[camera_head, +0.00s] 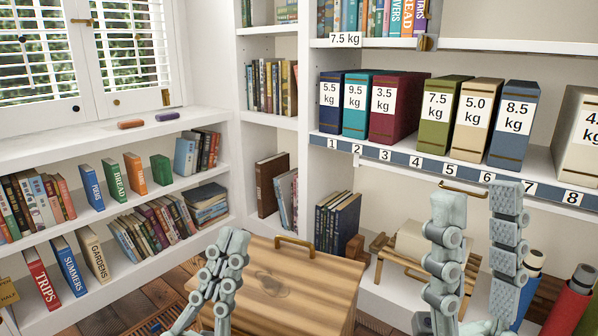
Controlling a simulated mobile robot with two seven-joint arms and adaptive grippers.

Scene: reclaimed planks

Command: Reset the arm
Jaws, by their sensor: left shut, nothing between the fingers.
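My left gripper (231,243) is at the lower middle left of the head view, pointing up. Its two pale grey fingers are together with nothing between them, in front of the left end of a wooden box (285,285) with a brass handle. My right gripper (477,203) is at the lower right, also pointing up. Its two fingers stand well apart with no object held between them. They overlap the shelf edge with the numbered strip in the picture; how far they are from it I cannot tell.
Weight-labelled binders, such as a green one (442,112), stand above a blue numbered strip (400,160). A low bookcase (130,205) stands under the shuttered window at left. A small wooden rack (395,262) and rolled tubes (571,300) are at the lower right.

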